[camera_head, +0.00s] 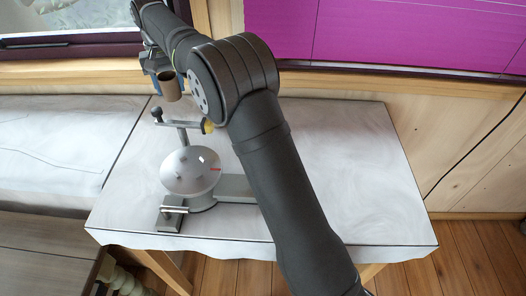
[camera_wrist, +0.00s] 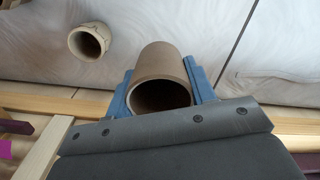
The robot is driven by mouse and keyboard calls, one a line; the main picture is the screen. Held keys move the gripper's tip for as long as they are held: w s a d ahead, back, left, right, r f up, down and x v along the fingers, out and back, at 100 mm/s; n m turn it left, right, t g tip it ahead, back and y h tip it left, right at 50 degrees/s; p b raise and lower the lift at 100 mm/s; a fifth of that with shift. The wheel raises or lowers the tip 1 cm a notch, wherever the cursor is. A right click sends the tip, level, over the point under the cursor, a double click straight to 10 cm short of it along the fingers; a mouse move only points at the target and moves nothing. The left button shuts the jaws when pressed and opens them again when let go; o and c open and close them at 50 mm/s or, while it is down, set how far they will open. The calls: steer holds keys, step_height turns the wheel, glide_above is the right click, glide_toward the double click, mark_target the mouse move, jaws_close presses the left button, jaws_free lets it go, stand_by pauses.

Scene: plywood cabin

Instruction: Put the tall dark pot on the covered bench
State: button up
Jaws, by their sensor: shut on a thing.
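My gripper (camera_wrist: 163,90) is shut on a tall brown pot (camera_wrist: 165,68), its blue fingers on both sides of it. In the head view the pot (camera_head: 171,86) is upright, open end up, near the back edge of the white-covered surfaces. It appears held above them, close to the seam between the two; the exact height is unclear. One white-covered surface (camera_head: 55,150) lies at the left, and a white-covered table (camera_head: 350,150) is in the middle. I cannot tell for sure which is the covered bench. My arm hides part of the gripper in the head view.
A balance-like device with a round metal pan (camera_head: 190,172) and an upright post stands on the middle table, close to the pot. A small beige pot (camera_wrist: 89,41) shows in the wrist view. The left surface looks clear. A window frame (camera_head: 70,45) runs behind.

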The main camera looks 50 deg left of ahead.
steer(key=shift+s+a+f, duration=0.15)
steer(key=shift+a+f, duration=0.4)
steer(key=shift+a, duration=0.15)
step_height(320, 180, down, 10)
steer(key=shift+f, duration=0.15)
steer(key=o, duration=1.1)
steer(key=shift+c, duration=0.2)
step_height(320, 180, up, 12)
steer(key=shift+r, duration=0.2)
